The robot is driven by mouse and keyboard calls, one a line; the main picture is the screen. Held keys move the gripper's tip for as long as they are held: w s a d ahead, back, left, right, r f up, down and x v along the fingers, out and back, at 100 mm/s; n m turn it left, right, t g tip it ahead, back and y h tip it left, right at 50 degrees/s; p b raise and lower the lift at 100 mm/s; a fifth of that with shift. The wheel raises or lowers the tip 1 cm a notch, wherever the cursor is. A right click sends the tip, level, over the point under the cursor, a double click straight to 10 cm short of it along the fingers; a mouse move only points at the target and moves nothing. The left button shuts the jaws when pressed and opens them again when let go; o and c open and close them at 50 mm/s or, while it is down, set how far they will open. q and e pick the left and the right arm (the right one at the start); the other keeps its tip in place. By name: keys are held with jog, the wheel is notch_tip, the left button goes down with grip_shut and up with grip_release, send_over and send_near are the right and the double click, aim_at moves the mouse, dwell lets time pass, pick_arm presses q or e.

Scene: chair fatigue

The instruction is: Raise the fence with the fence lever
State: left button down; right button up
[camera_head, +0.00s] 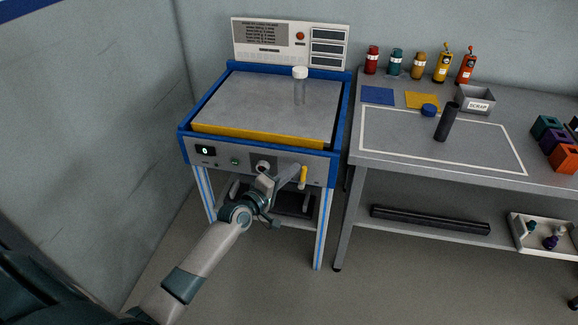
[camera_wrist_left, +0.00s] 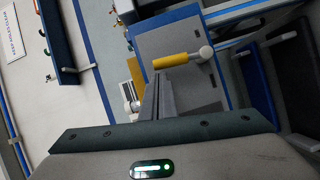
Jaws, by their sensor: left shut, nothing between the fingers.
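The test machine (camera_head: 186,150) is a blue-framed stand with a grey top. A yellow bar, which looks like the fence (camera_head: 257,137), runs along the front edge of its top. The fence lever (camera_head: 303,177) has a yellow handle at the right of the front panel; it hangs down in the head view. In the left wrist view the yellow lever handle (camera_wrist_left: 170,61) joins a pale round pivot, just beyond my fingertips. My left gripper (camera_head: 297,172) is shut and empty, close beside the lever; contact cannot be told. Its fingers (camera_wrist_left: 158,98) show together in the wrist view.
A clear cylinder with a white cap (camera_head: 300,73) stands on the machine top. A grey workbench (camera_head: 420,165) with bottles, a black cylinder (camera_head: 446,121) and a scrap bin (camera_head: 475,100) stands to the right.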

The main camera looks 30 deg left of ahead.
aim_at(306, 173)
jog(key=w+a+r+t+y+p, duration=0.1)
jog(key=w+a+r+t+p, duration=0.2)
jog(key=a+r+p, duration=0.1)
pick_arm(q)
jog(key=d+m+g+p, duration=0.1)
jog(key=d+m+p, duration=0.1)
jog(key=p, duration=0.1)
jog(key=w+d+m+g+y+p, duration=0.1)
jog(key=d+m+p, duration=0.1)
jog(key=p, duration=0.2)
jog(key=shift+d+r+m+y, duration=0.2)
jog(key=shift+m+y, duration=0.1)
jog(key=shift+m, duration=0.1)
jog(key=shift+d, duration=0.15)
pick_arm(e)
jog(key=s+d+f+g, duration=0.1)
jog(key=s+d+g, duration=0.1)
jog(key=s, duration=0.5)
jog(key=s+d+f+g+h, duration=0.1)
jog(key=s+d, duration=0.3)
jog(key=s, duration=0.4)
jog(key=s+d+f+g, duration=0.2)
jog(key=s+d+g, duration=0.1)
jog(key=s, duration=0.4)
jog(key=shift+s+f+h, duration=0.25)
jog(key=shift+s+h, duration=0.15)
pick_arm(q)
jog(key=shift+f, duration=0.1)
